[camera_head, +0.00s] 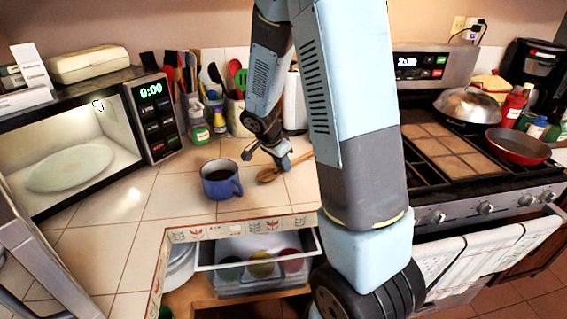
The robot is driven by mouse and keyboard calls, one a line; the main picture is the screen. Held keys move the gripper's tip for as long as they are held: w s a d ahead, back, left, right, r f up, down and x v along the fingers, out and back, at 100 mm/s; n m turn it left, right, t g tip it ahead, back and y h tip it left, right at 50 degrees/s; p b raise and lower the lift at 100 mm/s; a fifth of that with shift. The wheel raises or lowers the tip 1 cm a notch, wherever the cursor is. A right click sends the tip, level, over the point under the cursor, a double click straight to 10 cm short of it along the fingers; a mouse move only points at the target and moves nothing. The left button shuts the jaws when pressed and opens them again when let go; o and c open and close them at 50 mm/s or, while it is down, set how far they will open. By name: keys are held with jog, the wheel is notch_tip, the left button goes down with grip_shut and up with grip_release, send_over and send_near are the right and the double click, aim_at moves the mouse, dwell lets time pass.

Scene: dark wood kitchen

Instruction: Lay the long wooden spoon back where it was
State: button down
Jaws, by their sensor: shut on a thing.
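The wooden spoon (267,175) is at the back of the tiled counter, right of the blue mug. Its bowl points left and its handle runs up and right, partly behind my arm. My gripper (286,165) is low over the counter and shut on the spoon's handle. The fingertips are small in this view. I cannot tell whether the spoon touches the tiles or is slightly above them.
The blue mug (221,180) with dark liquid stands close left of the spoon. Utensil holders and bottles (219,119) stand behind. An open drawer (257,262) is below the counter front. An open microwave (70,150) is left, the stove (440,150) right. Tiles left of the mug are clear.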

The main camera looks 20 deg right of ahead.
jog(key=c, duration=0.9)
grip_release()
jog(key=shift+s+f, duration=0.1)
jog(key=v, duration=1.4)
jog(key=shift+w+a, duration=0.1)
jog(key=shift+w, duration=0.15)
